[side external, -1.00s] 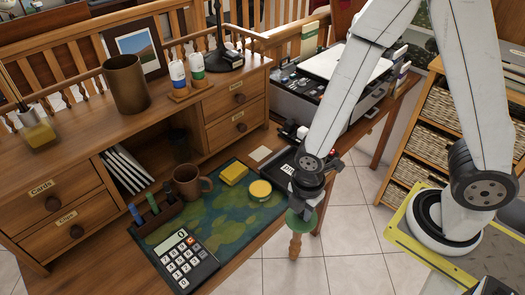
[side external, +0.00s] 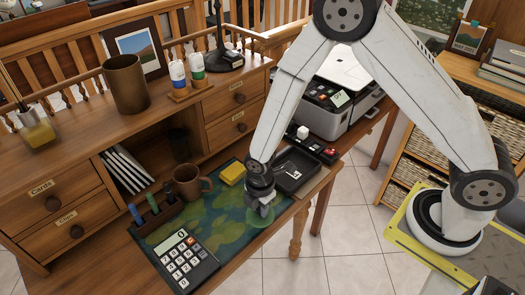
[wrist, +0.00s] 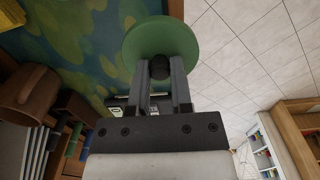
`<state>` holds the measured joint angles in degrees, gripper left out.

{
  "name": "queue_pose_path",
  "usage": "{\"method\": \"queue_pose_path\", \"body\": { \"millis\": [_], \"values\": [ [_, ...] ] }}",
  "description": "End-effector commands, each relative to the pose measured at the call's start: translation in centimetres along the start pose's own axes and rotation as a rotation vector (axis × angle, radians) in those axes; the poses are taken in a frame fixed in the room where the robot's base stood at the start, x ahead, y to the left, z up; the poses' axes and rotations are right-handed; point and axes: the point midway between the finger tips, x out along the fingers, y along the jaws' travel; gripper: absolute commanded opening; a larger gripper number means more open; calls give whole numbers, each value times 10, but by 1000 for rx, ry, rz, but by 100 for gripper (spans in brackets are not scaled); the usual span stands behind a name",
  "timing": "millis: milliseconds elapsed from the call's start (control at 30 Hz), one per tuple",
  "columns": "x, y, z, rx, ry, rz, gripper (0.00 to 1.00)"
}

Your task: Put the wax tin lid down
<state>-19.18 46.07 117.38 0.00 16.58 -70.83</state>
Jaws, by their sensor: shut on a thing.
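The wax tin lid (wrist: 160,36) is a green disc with a dark knob. My gripper (wrist: 160,72) is shut on the knob. In the side view the lid (side external: 262,221) shows at the front right of the green-and-yellow patterned mat (side external: 213,233), under my gripper (side external: 264,208). I cannot tell whether it touches anything below. The round yellow tin seen earlier is hidden behind my gripper and wrist. In the wrist view the lid overlaps the mat's edge, with floor tiles to its right.
A yellow block (side external: 232,173), a brown mug (side external: 190,184) and a calculator (side external: 186,262) lie around the mat. A black tray (side external: 296,168) is right of my wrist. The desk's front edge is close to the lid. Mat between calculator and lid is clear.

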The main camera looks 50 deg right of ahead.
Motion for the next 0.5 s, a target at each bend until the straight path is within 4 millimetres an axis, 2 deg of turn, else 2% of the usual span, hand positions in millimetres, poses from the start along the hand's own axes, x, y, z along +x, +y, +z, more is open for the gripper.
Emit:
{"method": "queue_pose_path", "body": {
  "millis": [200,500],
  "values": [
    [21,16,-4,0,0,-1,0],
    [28,23,-6,0,0,1,0]
  ]
}}
